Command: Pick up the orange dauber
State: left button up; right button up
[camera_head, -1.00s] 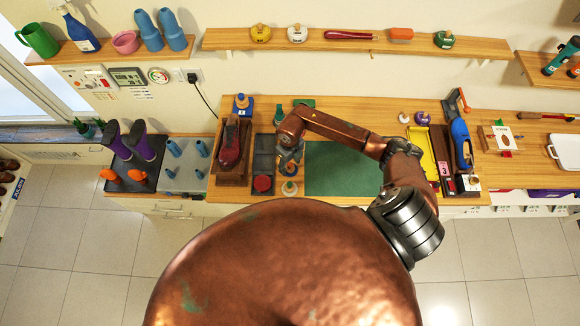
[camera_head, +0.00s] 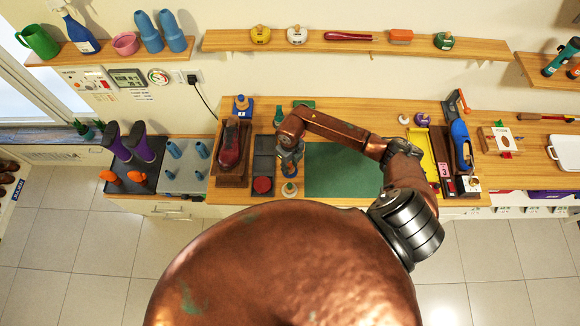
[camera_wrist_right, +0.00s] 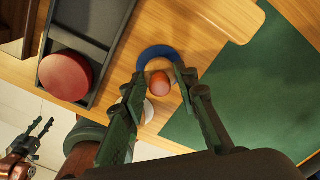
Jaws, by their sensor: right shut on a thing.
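The orange dauber (camera_wrist_right: 160,83) shows in the right wrist view as a rounded orange top between my right gripper's fingertips (camera_wrist_right: 162,76). A blue curved rim (camera_wrist_right: 158,54) shows around its far side. My right gripper is shut on the dauber, low over the wooden bench. In the head view my right gripper (camera_head: 289,164) points down beside the green mat; its fingers are small there, and the hold is hard to see. My left gripper (camera_wrist_right: 36,130) shows at the lower left of the wrist view, open and empty, away from the dauber.
A dark compartment tray (camera_head: 264,165) with a round red thing (camera_head: 262,185) stands just left of my right gripper. The green mat (camera_head: 343,170) lies flat and clear to the right. A red shoe (camera_head: 231,145) sits in a wooden holder further left.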

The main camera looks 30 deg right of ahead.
aim_at(290, 165)
notch_tip(290, 165, up, 3)
jog(key=shift+r+b, duration=0.1)
jog(key=shift+b, duration=0.7)
jog(key=s+a+r+b, duration=0.1)
jog(key=s+a+r, duration=0.1)
jog(key=s+r, duration=0.2)
jog(key=s+a+r+b, duration=0.2)
jog(key=s+r, duration=0.3)
jog(key=s, duration=0.4)
jog(key=shift+s+a+r, duration=0.15)
jog(key=shift+a+r, duration=0.15)
jog(key=o, duration=0.4)
jog(key=c, duration=0.4)
